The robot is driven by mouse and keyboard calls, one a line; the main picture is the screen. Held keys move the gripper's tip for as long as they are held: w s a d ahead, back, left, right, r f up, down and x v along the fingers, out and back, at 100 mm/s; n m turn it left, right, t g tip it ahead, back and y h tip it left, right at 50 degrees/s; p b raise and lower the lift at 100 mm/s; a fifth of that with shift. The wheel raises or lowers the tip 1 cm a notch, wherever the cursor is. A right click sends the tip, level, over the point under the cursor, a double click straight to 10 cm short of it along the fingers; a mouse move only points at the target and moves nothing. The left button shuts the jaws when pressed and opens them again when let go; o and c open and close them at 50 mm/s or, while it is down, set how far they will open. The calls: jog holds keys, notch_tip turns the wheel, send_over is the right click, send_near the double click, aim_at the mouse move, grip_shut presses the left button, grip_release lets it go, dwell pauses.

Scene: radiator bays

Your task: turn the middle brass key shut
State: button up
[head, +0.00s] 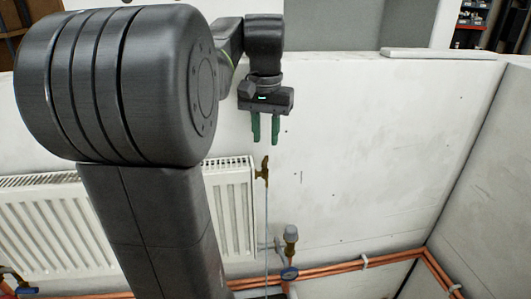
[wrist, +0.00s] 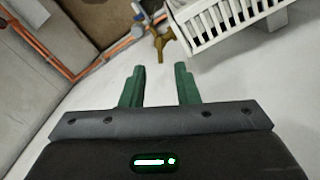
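A brass key (head: 262,170) sits at the top right corner of the white radiator. I see no other brass key clearly, so I cannot tell from these frames whether it is the middle one. My gripper (head: 265,131) has two green fingers pointing down, apart and empty, above the key and clear of it. In the wrist view the brass key (wrist: 165,46) shows beyond the gap between the fingertips (wrist: 159,70), beside the radiator's end. Whether the key stands open or shut is hard to tell at this size.
The white radiator (head: 233,205) runs left, partly hidden by my arm. A grey-capped valve (head: 290,235) and a blue-faced fitting (head: 289,273) sit below the key on copper pipes (head: 345,266). A thin line hangs below the key. The pale wall panel (head: 380,150) to the right is clear.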

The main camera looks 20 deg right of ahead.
aim_at(265, 157)
jog(key=shift+f, duration=2.7)
grip_shut()
